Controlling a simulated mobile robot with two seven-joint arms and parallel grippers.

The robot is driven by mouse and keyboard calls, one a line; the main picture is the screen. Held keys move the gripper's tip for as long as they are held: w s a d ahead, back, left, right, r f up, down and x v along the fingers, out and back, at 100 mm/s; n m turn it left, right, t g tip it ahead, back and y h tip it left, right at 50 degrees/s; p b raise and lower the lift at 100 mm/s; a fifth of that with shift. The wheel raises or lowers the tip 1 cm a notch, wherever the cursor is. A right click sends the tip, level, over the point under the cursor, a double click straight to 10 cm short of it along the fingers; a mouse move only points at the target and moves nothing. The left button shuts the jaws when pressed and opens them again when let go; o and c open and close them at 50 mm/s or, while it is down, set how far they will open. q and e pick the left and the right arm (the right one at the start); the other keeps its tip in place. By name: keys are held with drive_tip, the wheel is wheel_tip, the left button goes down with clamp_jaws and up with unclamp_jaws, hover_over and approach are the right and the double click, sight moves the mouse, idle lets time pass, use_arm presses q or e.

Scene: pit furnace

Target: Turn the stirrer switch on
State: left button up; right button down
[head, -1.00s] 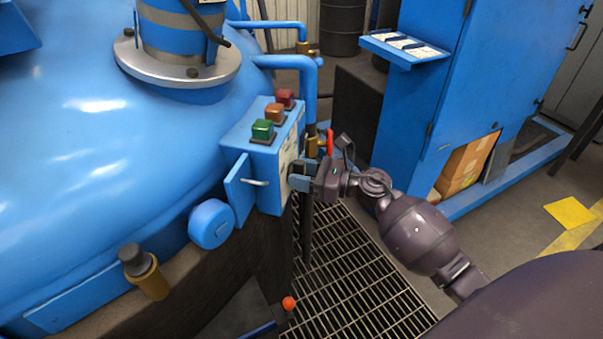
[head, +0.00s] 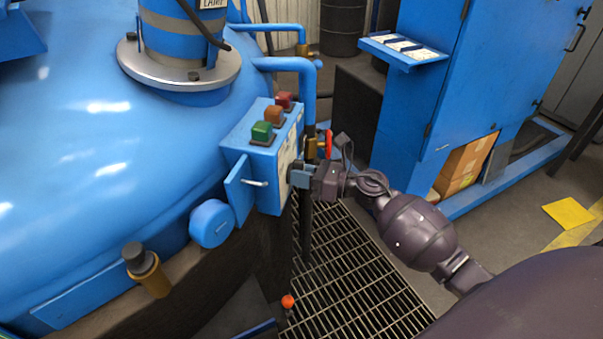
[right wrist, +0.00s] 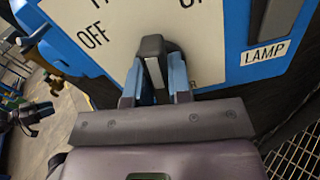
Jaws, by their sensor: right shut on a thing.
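The blue control box (head: 238,148) with green, orange and red buttons on top stands against the big blue vessel. In the right wrist view its pale label plate (right wrist: 213,48) reads OFF at the left, with a partly cut-off word at the top. A dark switch lever (right wrist: 153,50) with a grey stripe stands out from the plate. My right gripper (head: 299,174) is at the box's right face. Its blue fingers, also in the right wrist view (right wrist: 153,82), are shut on the switch lever. My left gripper is out of view.
A small open blue door (head: 241,187) with a handle is on the box's front. A red-handled valve and blue pipes (head: 309,85) stand just behind my right gripper. A LAMP label (right wrist: 264,60) is right of the plate. Floor grating (head: 345,265) lies below.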

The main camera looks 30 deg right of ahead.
drive_tip(key=shift+r+m+p, duration=0.2)
drive_tip(key=shift+m+p, duration=0.2)
drive_tip(key=shift+m, duration=0.5)
drive_tip(key=shift+m+p, duration=0.35)
drive_tip(key=shift+m, duration=0.45)
drive_tip(key=shift+m+p, duration=0.3)
drive_tip(key=shift+m, duration=0.4)
drive_tip(key=shift+f+m, duration=0.1)
drive_tip(key=shift+m, duration=0.6)
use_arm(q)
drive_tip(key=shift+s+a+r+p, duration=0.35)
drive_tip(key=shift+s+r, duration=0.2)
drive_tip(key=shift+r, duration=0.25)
use_arm(e)
drive_tip(key=shift+f+m, duration=0.1)
drive_tip(key=shift+m, duration=0.2)
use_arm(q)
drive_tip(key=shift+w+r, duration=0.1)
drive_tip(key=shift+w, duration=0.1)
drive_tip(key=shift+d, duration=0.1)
use_arm(e)
drive_tip(key=c, duration=1)
unclamp_jaws()
drive_tip(key=shift+c, duration=0.2)
